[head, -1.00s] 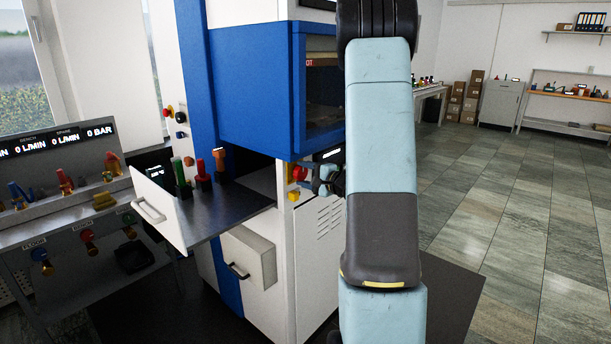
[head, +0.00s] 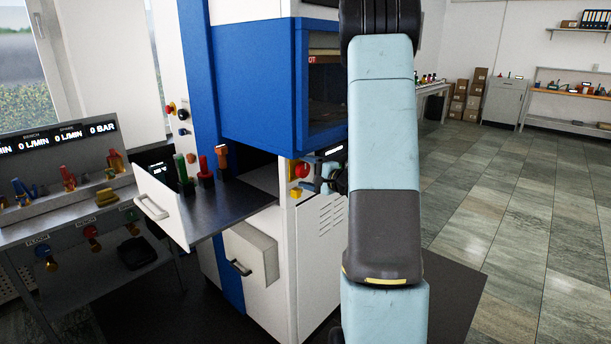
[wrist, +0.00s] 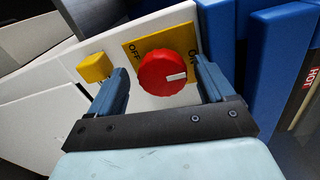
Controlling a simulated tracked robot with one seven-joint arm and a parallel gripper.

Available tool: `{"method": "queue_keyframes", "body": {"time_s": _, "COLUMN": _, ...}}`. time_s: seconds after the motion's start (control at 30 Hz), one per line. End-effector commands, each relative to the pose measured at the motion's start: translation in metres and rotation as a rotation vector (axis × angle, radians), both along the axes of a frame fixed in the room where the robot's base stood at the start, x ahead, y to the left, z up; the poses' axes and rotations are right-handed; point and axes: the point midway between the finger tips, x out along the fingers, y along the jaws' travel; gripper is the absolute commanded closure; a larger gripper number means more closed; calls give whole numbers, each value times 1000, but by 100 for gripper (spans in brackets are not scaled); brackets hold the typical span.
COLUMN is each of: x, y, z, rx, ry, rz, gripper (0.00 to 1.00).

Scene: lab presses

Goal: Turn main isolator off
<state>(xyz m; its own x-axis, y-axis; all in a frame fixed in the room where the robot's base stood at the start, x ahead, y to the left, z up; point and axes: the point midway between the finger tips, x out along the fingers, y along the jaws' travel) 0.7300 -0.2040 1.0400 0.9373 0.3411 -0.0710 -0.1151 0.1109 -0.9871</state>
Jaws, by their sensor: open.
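The main isolator is a round red knob (wrist: 166,73) on a yellow plate (wrist: 131,60) marked OFF at the left and ON at the right in the wrist view. The white mark on the knob lies on its right side, toward ON. My gripper (wrist: 163,67) is open, with one blue finger on each side of the knob; I cannot tell whether either touches it. In the head view the red knob (head: 301,170) is on the white press front, with my gripper (head: 315,176) at its right, partly hidden by my arm.
A yellow block (wrist: 95,67) sticks out left of the knob. The blue press chamber (head: 260,85) with a HOT label overhangs it. An open drawer shelf (head: 235,208) with coloured handles stands out to the left. A bench panel (head: 60,205) is further left. Floor at right is clear.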

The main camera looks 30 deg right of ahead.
Motion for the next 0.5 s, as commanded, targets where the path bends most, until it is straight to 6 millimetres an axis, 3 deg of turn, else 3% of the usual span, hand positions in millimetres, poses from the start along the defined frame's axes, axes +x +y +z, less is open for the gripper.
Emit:
{"method": "queue_keyframes", "body": {"time_s": 0.23, "x": 0, "y": -1, "z": 1, "rx": 75, "ry": 26, "rz": -2, "gripper": 18}}
{"method": "queue_keyframes", "body": {"time_s": 0.5, "x": 0, "y": -2, "z": 2, "rx": 284, "ry": 102, "rz": -2, "gripper": 18}}
